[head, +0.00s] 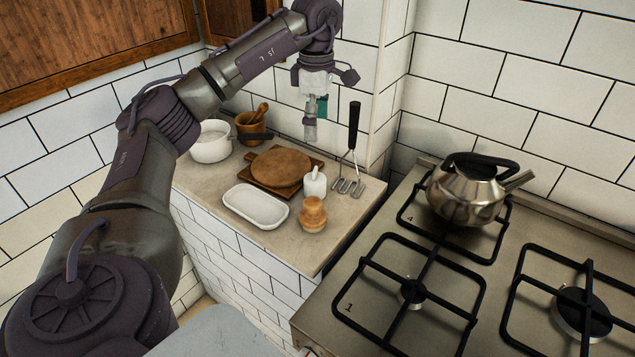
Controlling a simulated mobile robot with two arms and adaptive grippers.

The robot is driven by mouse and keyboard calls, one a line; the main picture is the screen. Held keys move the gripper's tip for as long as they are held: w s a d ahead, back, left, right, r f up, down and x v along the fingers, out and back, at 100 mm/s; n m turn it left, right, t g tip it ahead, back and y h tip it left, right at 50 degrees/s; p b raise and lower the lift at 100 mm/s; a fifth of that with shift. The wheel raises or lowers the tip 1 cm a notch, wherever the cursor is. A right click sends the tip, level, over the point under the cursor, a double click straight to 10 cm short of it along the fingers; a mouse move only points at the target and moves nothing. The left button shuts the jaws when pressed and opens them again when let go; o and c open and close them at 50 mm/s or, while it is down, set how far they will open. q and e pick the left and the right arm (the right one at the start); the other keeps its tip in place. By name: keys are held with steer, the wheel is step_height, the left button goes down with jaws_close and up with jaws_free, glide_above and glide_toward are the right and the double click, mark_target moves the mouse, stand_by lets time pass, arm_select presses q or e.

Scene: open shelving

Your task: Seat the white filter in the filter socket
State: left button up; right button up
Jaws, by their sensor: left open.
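I see no white filter and no filter socket that I can make out in the head view. My left gripper (310,131) hangs pointing down above the back of the stone counter (215,185), near the tiled wall. It is open, and I see nothing held in it. Its fingers overlap in this view, above a small white bottle (314,184) and the round wooden board (280,167). My right gripper is out of view.
A white pan (210,143), a wooden mortar (251,128), a white dish (256,207), a wooden jar (312,215) and a black-handled utensil (353,135) crowd the counter. A metal kettle (468,193) stands on the gas stove (395,325) at right. A wall corner is close to the gripper.

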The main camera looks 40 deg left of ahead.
mark_target(315, 169)
arm_select(q)
step_height(315, 169, down, 8)
steer(key=shift+r, duration=0.1)
steer(key=shift+s+a+f+p, duration=0.1)
steer(key=shift+f+p, duration=0.25)
steer(key=shift+f, duration=1.05)
steer(key=shift+s+f+p, duration=0.1)
steer(key=shift+f+p, duration=0.2)
steer(key=shift+f, duration=1.05)
steer(key=c, duration=1.4)
